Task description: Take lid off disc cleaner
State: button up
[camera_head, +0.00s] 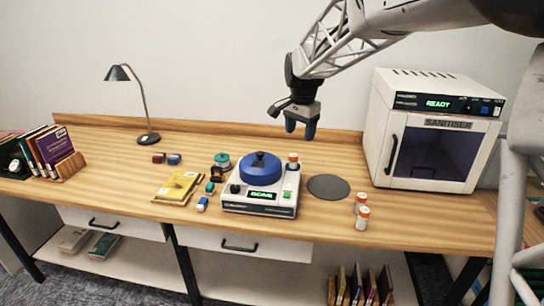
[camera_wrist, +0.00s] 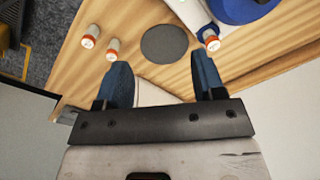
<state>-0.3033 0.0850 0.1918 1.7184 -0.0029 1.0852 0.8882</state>
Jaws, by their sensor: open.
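The disc cleaner (camera_head: 260,206) is a white box with a small green-lit display, standing at the middle of the wooden desk. Its blue round lid (camera_head: 260,170) sits on top and has a dark knob (camera_head: 260,157) at its centre. Part of the blue lid shows at the top right of the wrist view (camera_wrist: 240,8); the knob is out of that frame. My gripper (camera_head: 300,134) is open and empty, above the desk, to the right of and higher than the lid. Its two blue fingers are spread in the wrist view (camera_wrist: 164,84).
A dark grey round mat (camera_head: 328,187) lies bare right of the cleaner. Orange-and-white bottles (camera_head: 362,218) stand near it, one (camera_head: 293,160) close by the lid. A white sanitiser (camera_head: 384,135) stands at right. Small items and a yellow book (camera_head: 179,185) lie left.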

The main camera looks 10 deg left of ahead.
aim_at(260, 152)
jog(key=w+a+f, duration=0.2)
jog(key=w+a, duration=0.1)
jog(key=a, duration=0.1)
jog(key=w+a+f+m, duration=0.1)
jog(key=w+a+f, duration=0.2)
jog(key=w+a, duration=0.1)
jog(key=w+a+f+m, duration=0.1)
jog(key=w+a+f, duration=0.2)
jog(key=a, duration=0.3)
jog(key=shift+w+a+g, duration=0.25)
jog(key=shift+w+g, duration=0.05)
jog(key=shift+w, duration=0.45)
jog(key=shift+f, duration=1.3)
jog(key=shift+s+f, duration=0.15)
jog(key=shift+f, duration=2.45)
jog(key=c, duration=1)
jog(key=shift+r, duration=0.1)
jog(key=shift+c, duration=0.2)
